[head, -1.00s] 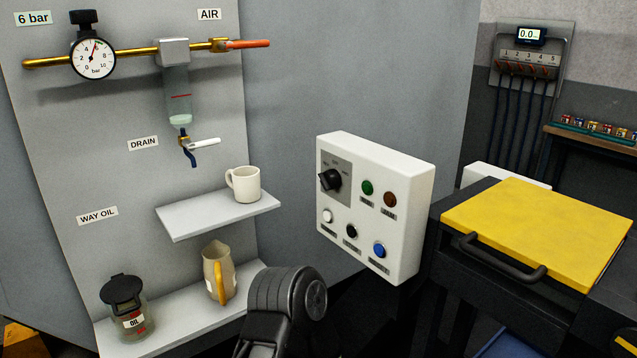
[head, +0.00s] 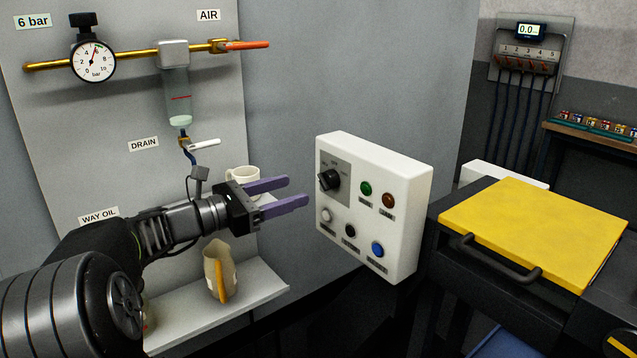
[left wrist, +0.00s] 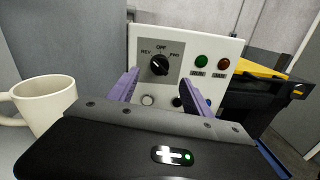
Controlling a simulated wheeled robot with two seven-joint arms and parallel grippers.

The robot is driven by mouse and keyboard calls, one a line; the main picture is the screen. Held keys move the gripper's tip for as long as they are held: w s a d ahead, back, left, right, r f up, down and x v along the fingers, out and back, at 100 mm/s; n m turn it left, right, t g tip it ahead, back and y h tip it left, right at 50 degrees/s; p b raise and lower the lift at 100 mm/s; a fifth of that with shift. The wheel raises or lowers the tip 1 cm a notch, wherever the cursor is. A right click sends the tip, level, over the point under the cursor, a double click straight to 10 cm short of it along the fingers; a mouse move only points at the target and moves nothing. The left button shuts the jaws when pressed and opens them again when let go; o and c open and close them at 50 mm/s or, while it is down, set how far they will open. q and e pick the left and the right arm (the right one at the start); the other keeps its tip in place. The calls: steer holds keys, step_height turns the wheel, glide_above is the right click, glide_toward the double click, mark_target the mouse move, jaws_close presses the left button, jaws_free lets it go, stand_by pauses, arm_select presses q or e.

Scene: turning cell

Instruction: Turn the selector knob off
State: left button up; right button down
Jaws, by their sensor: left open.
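The black selector knob (head: 329,180) sits on a grey plate at the upper left of the white control box (head: 408,235). In the left wrist view the knob (left wrist: 159,65) is below the labels REV, OFF and FWD; I cannot tell surely which one its pointer faces. My left gripper (head: 298,191) is open and empty, with purple fingers pointing at the box, a short way left of the knob and apart from it. In the left wrist view the knob shows between and above the fingertips. My right gripper is not in view.
Green (head: 367,188), brown-red (head: 389,201), white, black and blue (head: 377,249) buttons share the box face. A mug (head: 240,176) on a shelf is partly hidden behind my left gripper. A jug (head: 220,272) stands below. A yellow-topped machine (head: 535,230) is at right.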

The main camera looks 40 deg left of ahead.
mark_target(327, 181)
arm_select(q)
steer(key=shift+f, duration=0.1)
steer(key=p+x, duration=0.1)
steer(key=x, duration=0.7)
steer(key=shift+f, duration=0.1)
steer(key=shift+c, duration=0.2)
jaws_close()
stand_by(0.5)
